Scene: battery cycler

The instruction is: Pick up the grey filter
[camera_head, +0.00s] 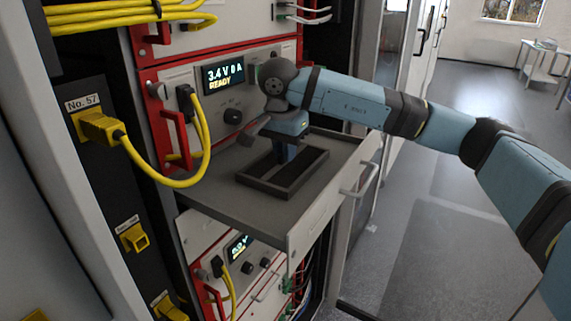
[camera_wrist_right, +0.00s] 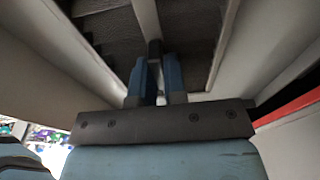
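The grey filter (camera_head: 262,187) is a dark rectangular frame with a dividing bar, in the open drawer (camera_head: 212,190). It looks flat on the drawer floor; any small lift cannot be made out. My right gripper (camera_head: 286,158) points down over its far part. In the right wrist view, the narrow blue fingers of this gripper (camera_wrist_right: 157,62) stand close together on both sides of a small dark piece (camera_wrist_right: 155,48) that appears to be part of the filter. The gripper looks shut on it, though the contact is partly hidden. My left gripper is not in view.
A red-framed cycler unit with a display (camera_head: 224,77) is right behind the drawer. A yellow cable (camera_head: 180,176) loops at its left. The drawer's front panel (camera_head: 320,215) has a handle (camera_head: 362,181). Open floor (camera_head: 430,215) is at right.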

